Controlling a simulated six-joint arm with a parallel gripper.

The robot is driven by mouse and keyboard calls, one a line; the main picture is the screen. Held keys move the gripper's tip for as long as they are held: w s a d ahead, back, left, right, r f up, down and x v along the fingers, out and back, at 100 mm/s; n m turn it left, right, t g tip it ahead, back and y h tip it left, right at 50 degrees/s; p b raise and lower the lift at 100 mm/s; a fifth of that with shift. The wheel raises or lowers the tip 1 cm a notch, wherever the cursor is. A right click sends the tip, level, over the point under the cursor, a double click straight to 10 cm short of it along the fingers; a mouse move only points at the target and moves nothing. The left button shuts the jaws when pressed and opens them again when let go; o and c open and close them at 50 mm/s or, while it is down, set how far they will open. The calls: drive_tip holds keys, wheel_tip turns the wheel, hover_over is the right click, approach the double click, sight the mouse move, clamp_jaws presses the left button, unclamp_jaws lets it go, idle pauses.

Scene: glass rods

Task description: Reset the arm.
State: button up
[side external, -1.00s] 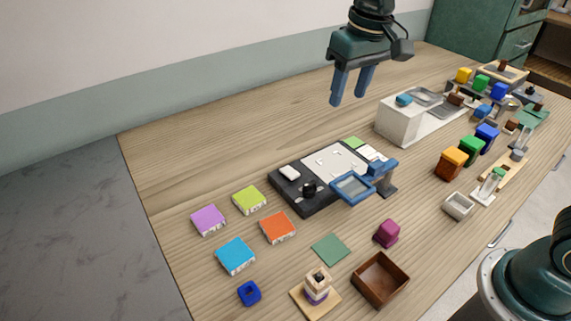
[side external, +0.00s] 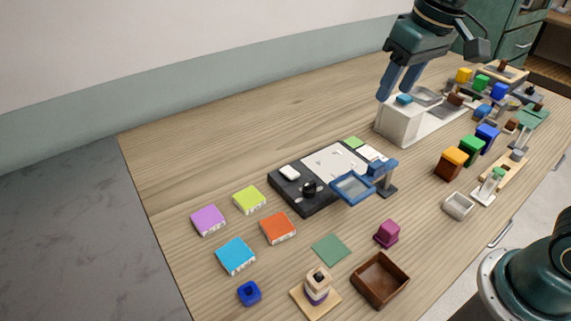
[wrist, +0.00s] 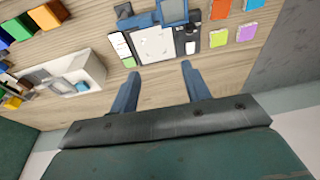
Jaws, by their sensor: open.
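My gripper (side external: 401,84) is open and empty. It hangs in the air near the white box-shaped unit (side external: 396,127) at the back of the table in the side external view. Its two blue fingers are spread apart in the wrist view (wrist: 160,88), with bare table between them. The black board with a white panel (side external: 325,167) lies beyond the fingers in the wrist view (wrist: 153,45). A blue-framed magnifier (side external: 353,187) stands at the board's front edge. I see no glass rods that I can make out.
Coloured tiles, among them a purple one (side external: 208,220), lie at the left. A brown tray (side external: 380,280) and a ringed post on a base (side external: 317,288) stand in front. Orange, green and blue blocks (side external: 471,150) crowd the right. The table's back left (side external: 220,140) is clear.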

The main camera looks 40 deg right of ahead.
drive_tip(key=shift+s, duration=0.1)
idle(0.3)
drive_tip(key=s+d+f+t, duration=0.1)
drive_tip(key=s+d, duration=0.1)
drive_tip(key=s, duration=0.6)
drive_tip(key=s+d+f+t, duration=0.1)
drive_tip(key=s+d, duration=0.2)
drive_tip(key=s, duration=0.4)
drive_tip(key=shift+s+t, duration=0.35)
drive_tip(key=shift+t, duration=0.05)
